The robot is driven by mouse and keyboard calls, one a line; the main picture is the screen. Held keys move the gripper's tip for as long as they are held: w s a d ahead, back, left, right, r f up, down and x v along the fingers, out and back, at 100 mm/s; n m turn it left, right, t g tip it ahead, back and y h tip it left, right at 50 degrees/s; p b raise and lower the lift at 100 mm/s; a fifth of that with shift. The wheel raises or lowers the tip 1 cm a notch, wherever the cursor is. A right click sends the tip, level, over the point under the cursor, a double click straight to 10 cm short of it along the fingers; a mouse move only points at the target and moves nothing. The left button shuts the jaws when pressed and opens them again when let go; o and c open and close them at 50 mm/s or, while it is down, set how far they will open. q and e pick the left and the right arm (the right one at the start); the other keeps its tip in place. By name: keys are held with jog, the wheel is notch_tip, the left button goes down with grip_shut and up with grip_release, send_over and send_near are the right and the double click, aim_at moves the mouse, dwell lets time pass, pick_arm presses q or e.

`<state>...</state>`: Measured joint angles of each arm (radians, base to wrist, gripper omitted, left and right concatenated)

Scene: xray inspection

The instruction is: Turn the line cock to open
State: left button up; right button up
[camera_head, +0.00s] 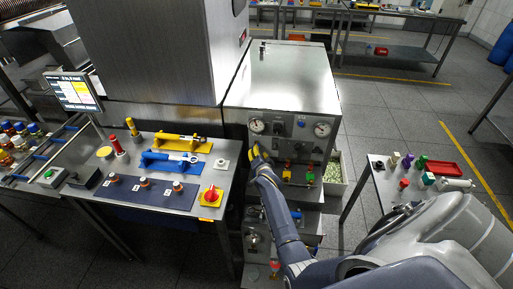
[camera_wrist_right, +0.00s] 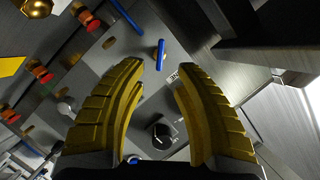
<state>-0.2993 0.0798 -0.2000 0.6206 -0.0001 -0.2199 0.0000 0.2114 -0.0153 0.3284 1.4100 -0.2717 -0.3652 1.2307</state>
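A steel cabinet's front panel (camera_head: 268,142) carries gauges, knobs and valves in the head view. My right gripper (camera_head: 258,152) is at the panel's left side, below the left gauge. In the right wrist view its yellow fingers (camera_wrist_right: 158,72) are apart with nothing held between them. A small blue lever (camera_wrist_right: 160,54) stands on the panel just past the fingertips. A black round knob (camera_wrist_right: 159,133) shows between the fingers, on the panel behind. No label tells me which fitting is the line cock. My left gripper is not in view.
Red-and-brass valve fittings (camera_wrist_right: 38,70) and a longer blue bar (camera_wrist_right: 127,15) show in the right wrist view. A bench (camera_head: 122,223) with yellow and blue tools stands left of the cabinet. A side table (camera_head: 378,216) with small coloured items stands right.

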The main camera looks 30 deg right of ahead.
jog(key=shift+x, duration=3.3)
jog(key=shift+o, duration=0.3)
grip_shut()
